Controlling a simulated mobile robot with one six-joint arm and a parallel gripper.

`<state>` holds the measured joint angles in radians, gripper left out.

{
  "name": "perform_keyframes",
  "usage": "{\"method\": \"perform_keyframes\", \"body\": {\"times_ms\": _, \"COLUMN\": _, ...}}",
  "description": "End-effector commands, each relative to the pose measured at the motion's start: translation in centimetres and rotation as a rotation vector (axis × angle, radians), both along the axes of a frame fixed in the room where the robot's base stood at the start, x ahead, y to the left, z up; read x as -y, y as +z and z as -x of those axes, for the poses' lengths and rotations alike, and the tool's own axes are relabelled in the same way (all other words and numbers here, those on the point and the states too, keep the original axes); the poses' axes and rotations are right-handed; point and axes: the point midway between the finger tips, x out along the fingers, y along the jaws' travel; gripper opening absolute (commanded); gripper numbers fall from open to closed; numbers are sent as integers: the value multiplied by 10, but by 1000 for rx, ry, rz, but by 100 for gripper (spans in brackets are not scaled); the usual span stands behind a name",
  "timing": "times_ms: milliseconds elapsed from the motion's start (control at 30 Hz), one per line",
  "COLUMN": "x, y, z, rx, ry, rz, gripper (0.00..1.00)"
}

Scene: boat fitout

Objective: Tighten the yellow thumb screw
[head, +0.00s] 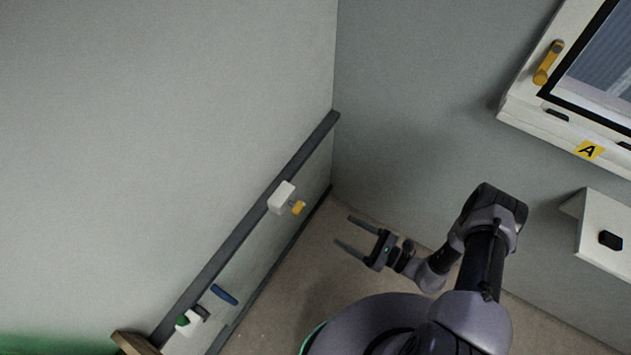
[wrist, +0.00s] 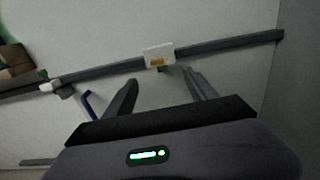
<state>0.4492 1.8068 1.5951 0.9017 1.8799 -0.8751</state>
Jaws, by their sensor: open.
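The yellow thumb screw (head: 298,208) sticks out from a white block (head: 281,197) mounted on a dark grey rail along the wall in the head view. In the wrist view the yellow screw (wrist: 157,62) shows on the lower part of the white block (wrist: 158,52), ahead of the gap between my fingers. My gripper (head: 345,233) is open and empty, to the right of the screw and a little below it in the head view. In the wrist view its two fingers (wrist: 161,80) point toward the rail, apart from the screw. Nothing hides the screw.
The dark rail (head: 240,235) runs along the wall. A blue handle (head: 224,295) and a green-and-white fitting (head: 188,320) are lower left. A window with a yellow handle (head: 547,63) and a white bracket (head: 606,235) are at right. The floor below the gripper looks clear.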

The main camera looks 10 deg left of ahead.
Motion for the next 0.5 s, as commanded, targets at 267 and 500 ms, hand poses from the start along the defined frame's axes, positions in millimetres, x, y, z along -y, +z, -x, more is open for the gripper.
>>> {"method": "perform_keyframes", "body": {"times_ms": 267, "x": -47, "y": -9, "z": -12, "rx": -11, "ry": -10, "rz": -9, "gripper": 65}}
{"method": "perform_keyframes", "body": {"times_ms": 500, "x": -114, "y": -10, "z": -39, "rx": -11, "ry": -10, "rz": -9, "gripper": 65}}
